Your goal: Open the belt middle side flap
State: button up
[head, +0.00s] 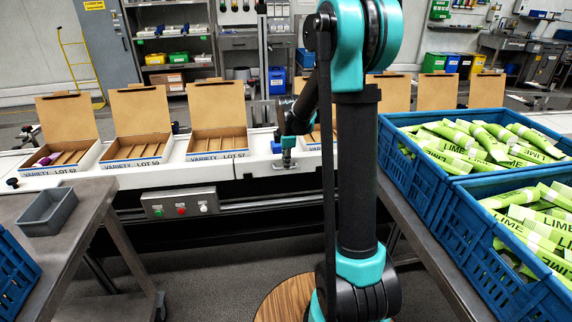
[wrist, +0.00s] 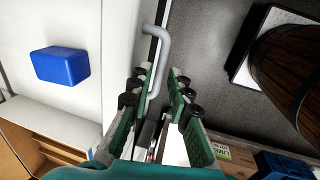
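My gripper (head: 287,152) is low at the front edge of the white belt (head: 240,168), right of the box marked LOT 50. In the wrist view my gripper (wrist: 160,76) is open, with one finger on each side of a bent grey bar handle (wrist: 157,48). The handle runs along the edge of the white belt surface (wrist: 105,50). I cannot tell whether the fingers touch it. The middle side flap cannot be made out in the head view, where my arm covers part of the belt front.
A blue block (wrist: 60,65) lies on the belt. Open cardboard boxes (head: 217,145) stand along the belt. A button panel (head: 179,204) is on its front. Blue crates (head: 398,185) of lime packs stand at right; a grey tray (head: 47,211) sits on the left table.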

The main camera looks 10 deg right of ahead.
jog(key=shift+w+f, duration=0.1)
jog(key=shift+f, duration=0.4)
grip_shut()
